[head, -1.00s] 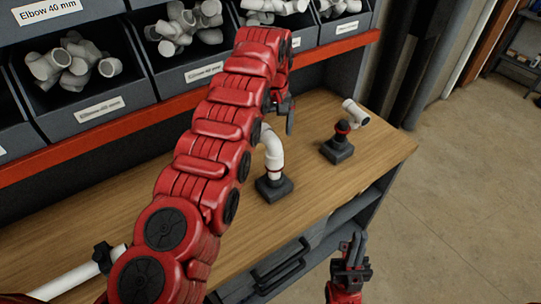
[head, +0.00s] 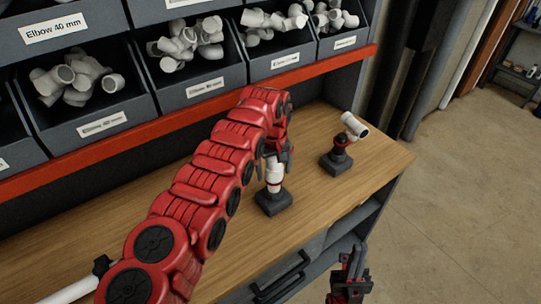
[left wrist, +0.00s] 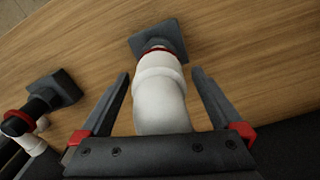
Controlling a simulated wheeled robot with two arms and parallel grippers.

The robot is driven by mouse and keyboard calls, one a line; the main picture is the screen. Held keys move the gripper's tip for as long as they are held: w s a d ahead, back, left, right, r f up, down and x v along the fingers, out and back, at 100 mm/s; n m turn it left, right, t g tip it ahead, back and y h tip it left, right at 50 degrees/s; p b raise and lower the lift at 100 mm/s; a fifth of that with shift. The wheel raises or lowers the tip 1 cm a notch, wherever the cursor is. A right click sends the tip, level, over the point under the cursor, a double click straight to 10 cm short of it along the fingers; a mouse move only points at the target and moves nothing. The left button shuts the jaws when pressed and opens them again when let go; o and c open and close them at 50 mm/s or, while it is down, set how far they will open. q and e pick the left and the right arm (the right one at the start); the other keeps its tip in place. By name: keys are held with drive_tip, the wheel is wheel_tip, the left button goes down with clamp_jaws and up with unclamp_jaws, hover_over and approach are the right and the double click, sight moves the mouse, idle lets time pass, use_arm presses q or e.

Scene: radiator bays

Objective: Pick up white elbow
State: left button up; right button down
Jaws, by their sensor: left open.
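The white elbow (head: 273,179) stands upright on a dark square base (head: 274,201) on the wooden bench. My left arm and gripper cover its upper part in the head view. My left gripper (head: 274,166) is right at it, pointing down. In the left wrist view the white elbow (left wrist: 160,95) lies between the two open fingers of my left gripper (left wrist: 160,85), with a gap on each side. A red ring shows where it meets the base. My right gripper (head: 352,262) is low in front of the bench, away from the elbow, and seems empty.
A second stand (head: 340,158) with a red ring and a tilted white fitting (head: 354,126) is to the right. Bins (head: 195,60) of white fittings sit behind, above a red shelf edge (head: 130,142). A white pipe (head: 70,290) lies at the left. The bench front right is clear.

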use_arm(q)
drive_tip(key=c, duration=1.4)
drive_tip(key=shift+r, duration=0.15)
